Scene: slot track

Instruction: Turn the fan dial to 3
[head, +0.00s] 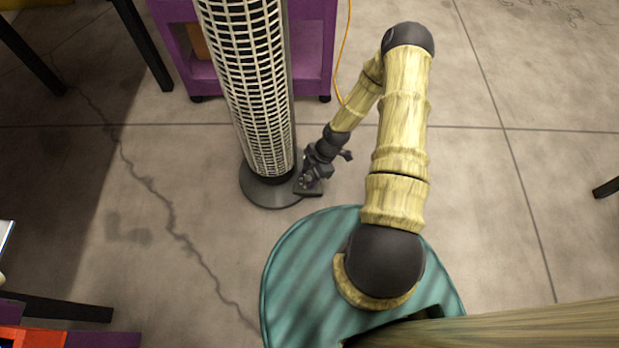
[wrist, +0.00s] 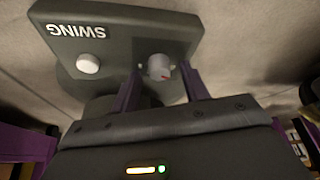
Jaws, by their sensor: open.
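The tower fan (head: 250,90) stands upright on the floor in the head view, with a white grille and a dark round base (head: 262,190). Its dark control panel (wrist: 110,20) fills the upper left of the wrist view. The grey dial (wrist: 160,67) with a small red mark sits on that panel; its numbers cannot be read. A white knob (wrist: 88,63) is beside it, near the upside-down word SWING. My gripper (wrist: 162,72) is open, with one finger on each side of the dial; I cannot tell whether they touch it. In the head view my gripper (head: 310,182) is low beside the fan's base.
A purple cart (head: 312,50) on casters stands behind the fan, with a yellow cable (head: 345,50) hanging beside it. Dark table legs show at the upper left. The concrete floor (head: 500,180) to the right is mostly clear.

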